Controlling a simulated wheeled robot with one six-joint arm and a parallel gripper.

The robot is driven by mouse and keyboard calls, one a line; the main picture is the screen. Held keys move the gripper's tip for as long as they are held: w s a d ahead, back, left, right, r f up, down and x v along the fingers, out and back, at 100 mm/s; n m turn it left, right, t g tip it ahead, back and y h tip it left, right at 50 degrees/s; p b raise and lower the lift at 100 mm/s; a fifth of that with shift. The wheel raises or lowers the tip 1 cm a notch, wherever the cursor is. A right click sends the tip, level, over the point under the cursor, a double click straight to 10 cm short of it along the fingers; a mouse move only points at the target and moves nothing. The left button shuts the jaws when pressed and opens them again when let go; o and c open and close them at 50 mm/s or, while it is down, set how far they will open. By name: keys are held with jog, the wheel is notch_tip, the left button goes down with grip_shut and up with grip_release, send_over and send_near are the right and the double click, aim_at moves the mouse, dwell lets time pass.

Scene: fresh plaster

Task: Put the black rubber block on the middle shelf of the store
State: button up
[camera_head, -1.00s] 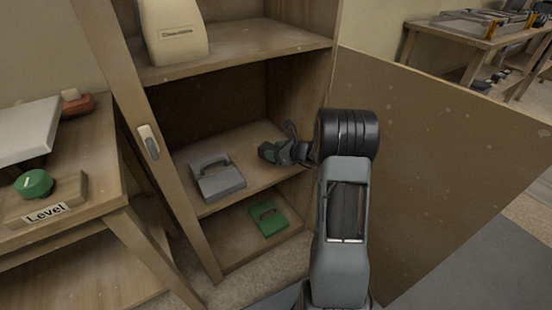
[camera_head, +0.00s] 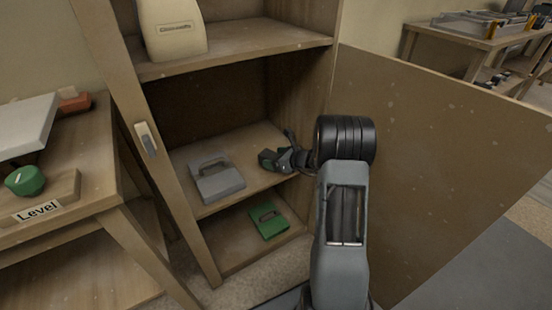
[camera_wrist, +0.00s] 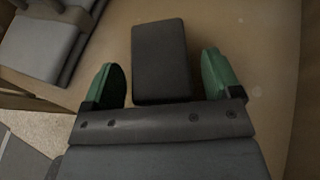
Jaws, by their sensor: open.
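The black rubber block (camera_wrist: 161,58) lies on the wooden middle shelf (camera_wrist: 262,120), between the two green fingertips of my gripper (camera_wrist: 165,82). The jaws are open, with a gap on each side of the block, wider on the right. In the head view my gripper (camera_head: 268,160) is low over the right part of the middle shelf (camera_head: 245,150) of the open store. I cannot make out the block in that view.
A grey handled tool (camera_head: 217,184) lies on the same shelf to the left. The open door (camera_head: 440,160) is to the right of my arm.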

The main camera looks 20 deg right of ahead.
jog(key=shift+r, duration=0.1)
jog(key=shift+s+d+r+p, duration=0.1)
jog(key=shift+r+p, duration=0.1)
jog(key=shift+p, duration=0.1)
jog(key=p+v, duration=0.3)
jog(key=v, duration=0.8)
jog(key=s+a+r+n+g+y, duration=0.1)
jog(key=s+a+r+n+g, duration=0.25)
jog(key=a+n, duration=0.35)
jog(key=s+a+r+n+g, duration=0.2)
jog(key=s+a+n+g, duration=0.15)
jog(key=a+n, duration=0.35)
jog(key=s+a+r+n+g+h, duration=0.1)
jog(key=s+a+n+h, duration=0.1)
jog(key=s+n, duration=0.4)
jog(key=s+a+r+n+g+h, duration=0.1)
jog(key=s+n+h, duration=0.4)
jog(key=n, duration=0.5)
jog(key=shift+s+a+r, duration=0.6)
jog(key=shift+a+r, duration=0.15)
